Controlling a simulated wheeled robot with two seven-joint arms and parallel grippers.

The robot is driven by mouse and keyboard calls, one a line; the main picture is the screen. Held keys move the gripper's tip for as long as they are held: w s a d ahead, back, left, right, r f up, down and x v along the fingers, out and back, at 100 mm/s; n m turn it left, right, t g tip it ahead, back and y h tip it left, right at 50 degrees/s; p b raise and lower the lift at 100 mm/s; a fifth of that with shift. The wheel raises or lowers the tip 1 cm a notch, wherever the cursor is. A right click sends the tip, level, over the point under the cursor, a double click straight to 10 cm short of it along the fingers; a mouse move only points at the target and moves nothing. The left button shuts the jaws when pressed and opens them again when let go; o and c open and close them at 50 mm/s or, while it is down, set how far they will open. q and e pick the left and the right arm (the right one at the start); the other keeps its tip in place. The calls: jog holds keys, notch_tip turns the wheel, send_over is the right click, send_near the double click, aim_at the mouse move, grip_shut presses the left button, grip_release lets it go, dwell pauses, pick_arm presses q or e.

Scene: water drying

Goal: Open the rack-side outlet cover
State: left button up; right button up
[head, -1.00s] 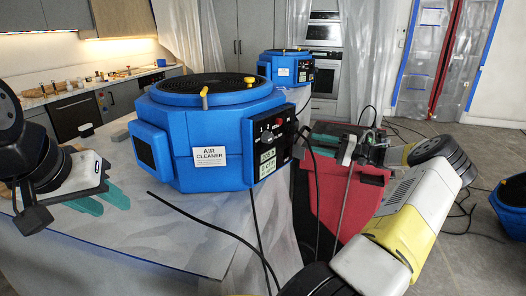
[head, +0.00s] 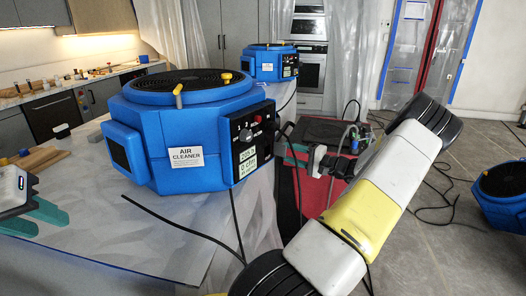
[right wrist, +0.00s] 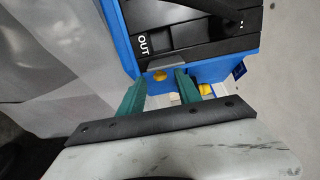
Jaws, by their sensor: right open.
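The blue air cleaner (head: 170,130) stands on the grey table, its control panel (head: 247,143) facing right. In the right wrist view, a black panel marked "OUT" (right wrist: 170,38) sits on a blue housing (right wrist: 222,69). I cannot tell for certain which part of it is the outlet cover, or whether it is open. My right gripper (head: 288,150) is beside the cleaner's right side. In the right wrist view, its teal fingers (right wrist: 160,80) are apart at the panel's lower edge, with a yellow round part (right wrist: 160,76) between them. My left gripper (head: 52,226) is open and empty at the left.
A second blue air cleaner (head: 268,62) stands behind. A dark cable (head: 185,228) lies across the table front (head: 110,240). A red case or cart (head: 315,190) is behind my right arm. Another blue unit (head: 503,195) is on the floor at right.

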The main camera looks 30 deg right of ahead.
jog(key=shift+w+a, duration=0.25)
jog(key=shift+w, duration=0.2)
grip_shut()
jog(key=shift+w+d+n+y, duration=0.1)
jog(key=shift+n+y, duration=0.2)
jog(key=shift+y, duration=0.1)
jog(key=shift+w+d+n+g+y, duration=0.2)
jog(key=shift+w+n+g+y, duration=0.3)
jog(key=shift+n+g+y, duration=0.65)
jog(key=shift+w+d+n+g+y, duration=0.25)
jog(key=shift+w+n+g+y, duration=0.2)
jog(key=shift+n+g+y, duration=0.8)
jog(key=shift+w+d+n+g+y, duration=0.2)
jog(key=shift+w+n+g+y, duration=0.3)
jog(key=shift+n+g+y, duration=0.65)
jog(key=shift+w+g, duration=0.15)
jog(key=shift+g, duration=0.6)
